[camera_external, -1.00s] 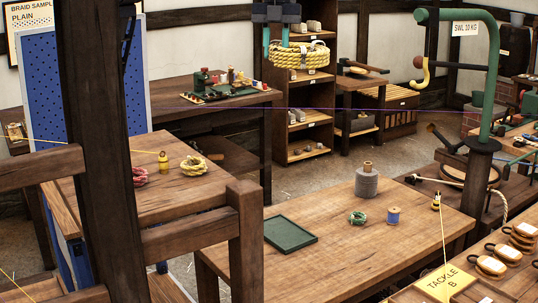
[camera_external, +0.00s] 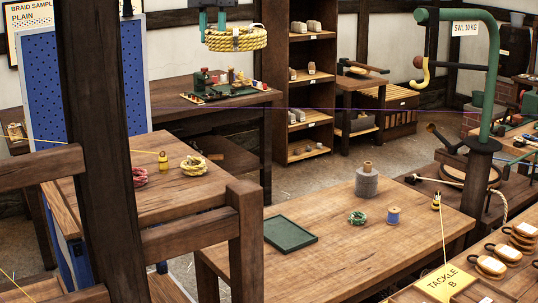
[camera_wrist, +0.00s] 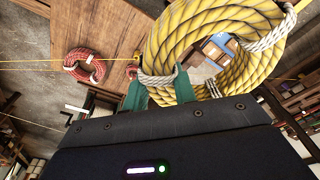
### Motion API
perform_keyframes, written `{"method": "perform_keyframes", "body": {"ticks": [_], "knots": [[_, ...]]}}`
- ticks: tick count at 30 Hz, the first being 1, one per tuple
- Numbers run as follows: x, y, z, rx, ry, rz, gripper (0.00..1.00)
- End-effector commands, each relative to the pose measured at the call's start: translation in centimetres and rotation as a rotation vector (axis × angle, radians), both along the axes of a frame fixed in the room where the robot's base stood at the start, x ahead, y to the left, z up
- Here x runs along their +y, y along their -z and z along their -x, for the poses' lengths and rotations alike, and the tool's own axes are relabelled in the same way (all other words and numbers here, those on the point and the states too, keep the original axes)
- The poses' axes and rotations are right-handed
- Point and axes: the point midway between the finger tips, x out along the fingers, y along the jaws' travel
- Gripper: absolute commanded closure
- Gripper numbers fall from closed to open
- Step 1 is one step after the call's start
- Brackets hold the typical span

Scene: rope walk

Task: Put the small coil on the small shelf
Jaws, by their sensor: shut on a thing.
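My gripper (camera_external: 213,27) is shut on a yellow rope coil (camera_external: 236,40) with white bindings, held in the air at the top of the outside view. The held coil (camera_wrist: 225,73) fills the upper right of the wrist view, with the teal fingers at its near edge. A smaller-looking yellow coil (camera_external: 193,165) and a red coil (camera_external: 140,177) lie on the left table. A green coil (camera_external: 357,218) lies on the front table. A tall wooden shelf unit (camera_external: 307,100) stands behind, right of the held coil; which shelf is the small one, I cannot tell.
A dark post (camera_external: 95,150) and rails stand at the left front. A purple line (camera_external: 340,109) crosses the room. A green hook stand (camera_external: 489,80) rises at the right.

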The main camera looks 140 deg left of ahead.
Motion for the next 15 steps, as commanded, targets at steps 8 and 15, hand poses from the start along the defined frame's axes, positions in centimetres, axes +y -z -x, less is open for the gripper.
{"method": "perform_keyframes", "body": {"ticks": [8, 15], "knots": [[-6.3, -0.2, 5.7, -0.005, 0.0, -0.005, 1.0], [-10.7, 0.4, 10.9, -0.011, -0.001, -0.004, 1.0]]}}
